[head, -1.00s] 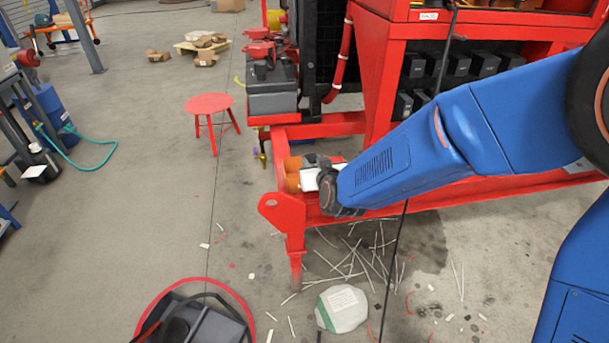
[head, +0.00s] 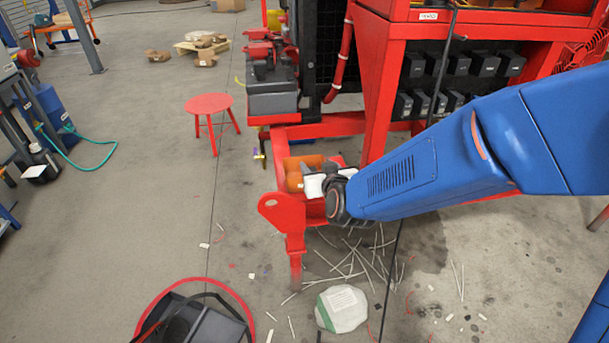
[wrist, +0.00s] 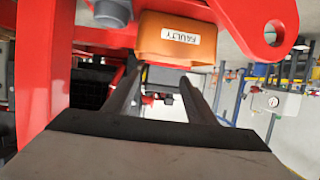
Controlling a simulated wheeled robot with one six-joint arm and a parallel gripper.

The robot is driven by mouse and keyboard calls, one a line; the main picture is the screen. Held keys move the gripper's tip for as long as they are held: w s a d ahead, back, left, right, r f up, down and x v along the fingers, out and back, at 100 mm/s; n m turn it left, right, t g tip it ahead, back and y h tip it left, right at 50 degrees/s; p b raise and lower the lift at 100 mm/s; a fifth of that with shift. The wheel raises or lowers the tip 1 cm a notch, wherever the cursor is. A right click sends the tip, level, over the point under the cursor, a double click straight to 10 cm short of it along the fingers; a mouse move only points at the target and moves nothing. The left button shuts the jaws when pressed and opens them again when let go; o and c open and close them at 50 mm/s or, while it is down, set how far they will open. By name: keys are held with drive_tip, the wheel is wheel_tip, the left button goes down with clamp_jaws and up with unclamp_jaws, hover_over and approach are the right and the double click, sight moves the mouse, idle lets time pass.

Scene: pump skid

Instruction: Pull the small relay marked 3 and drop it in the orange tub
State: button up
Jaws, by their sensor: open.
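The orange tub (head: 293,181) sits on the low red skid frame. In the wrist view its side (wrist: 176,52) fills the upper middle, with a white label reading FAULTY upside down. My gripper (wrist: 158,82) is open, its two dark fingers apart with nothing held between them. In the head view, it is beside the tub, at its right, partly hidden by my wrist. Black relays (head: 483,63) stand in an upper row under the red cabinet, with smaller ones (head: 421,101) in a lower row. Their marks are too small to read. The inside of the tub is mostly hidden.
A red lug plate (head: 284,216) with a hole stands at the skid's front corner. A red stool (head: 208,105) is left of the skid. Scraps and a pale sack (head: 341,308) lie on the floor in front. Open floor lies to the left.

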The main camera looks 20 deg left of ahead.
drive_tip(key=v, duration=1.2)
drive_tip(key=shift+s+d, duration=0.2)
drive_tip(key=shift+s, duration=0.1)
drive_tip(key=shift+d+r, duration=0.1)
drive_tip(key=shift+r, duration=0.05)
drive_tip(key=d+r+m+g+h, duration=0.3)
drive_tip(key=d, duration=2)
drive_tip(key=s+d+m+g+h, duration=0.1)
drive_tip(key=s+d+m+h, duration=0.1)
drive_tip(key=s+d, duration=0.5)
drive_tip(key=s+d+f+m+g+h, duration=0.1)
drive_tip(key=s+d, duration=0.6)
drive_tip(key=d, duration=0.7)
drive_tip(key=shift+s+f+m+g+h, duration=0.3)
drive_tip(key=shift+m+g+h, duration=0.4)
drive_tip(key=shift+h, duration=0.4)
